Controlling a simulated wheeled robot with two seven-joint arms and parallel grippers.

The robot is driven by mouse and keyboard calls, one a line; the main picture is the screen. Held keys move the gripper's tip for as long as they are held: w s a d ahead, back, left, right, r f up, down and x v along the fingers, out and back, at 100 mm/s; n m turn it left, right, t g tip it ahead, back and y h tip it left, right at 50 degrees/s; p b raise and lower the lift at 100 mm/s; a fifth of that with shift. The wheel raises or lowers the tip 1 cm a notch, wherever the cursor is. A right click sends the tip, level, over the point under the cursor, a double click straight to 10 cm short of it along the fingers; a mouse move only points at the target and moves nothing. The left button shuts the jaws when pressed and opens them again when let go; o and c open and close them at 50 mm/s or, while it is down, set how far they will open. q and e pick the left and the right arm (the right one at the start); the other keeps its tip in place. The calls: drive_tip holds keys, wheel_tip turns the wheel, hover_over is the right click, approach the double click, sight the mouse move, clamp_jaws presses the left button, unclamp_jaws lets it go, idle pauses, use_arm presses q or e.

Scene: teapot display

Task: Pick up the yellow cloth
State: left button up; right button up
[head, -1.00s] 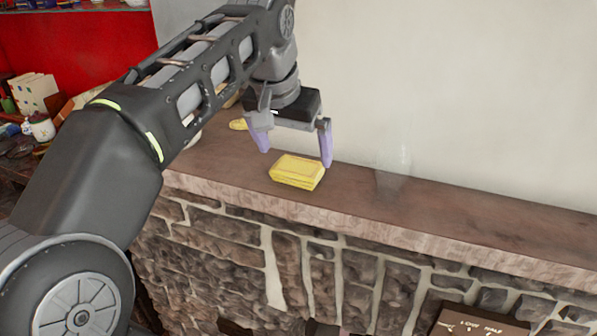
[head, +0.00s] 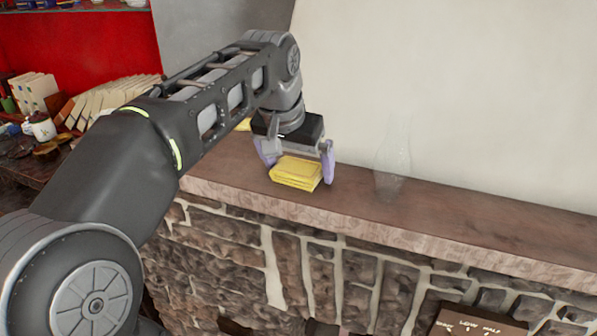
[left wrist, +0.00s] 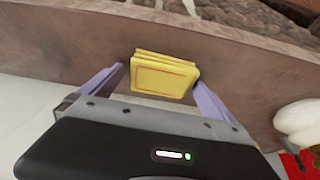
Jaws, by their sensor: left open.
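The folded yellow cloth (head: 296,174) lies on the stone mantel shelf, near its front edge. My left gripper (head: 298,170) is open and low over the shelf, pointing down, with its purple fingers on either side of the cloth. In the left wrist view the cloth (left wrist: 163,76) sits between the two fingertips (left wrist: 158,78), close to the right one. I cannot tell whether either finger touches it. My right gripper is not in view.
The brown mantel shelf (head: 460,213) is clear to the right, except for a transparent glass vessel (head: 393,165) by the pale wall. Another yellow item (head: 243,125) shows partly behind my arm. Books (head: 115,98) and a white jar (head: 41,127) stand at the left.

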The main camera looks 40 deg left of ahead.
sight(298, 169)
use_arm(q)
drive_tip(key=c, duration=1.4)
drive_tip(key=shift+r, duration=0.6)
wheel_tip(298, 169, up, 5)
drive_tip(key=shift+f+p, duration=0.15)
drive_tip(key=shift+p, duration=0.15)
wheel_tip(298, 169, up, 4)
drive_tip(key=p, duration=0.3)
drive_tip(key=shift+p, duration=0.4)
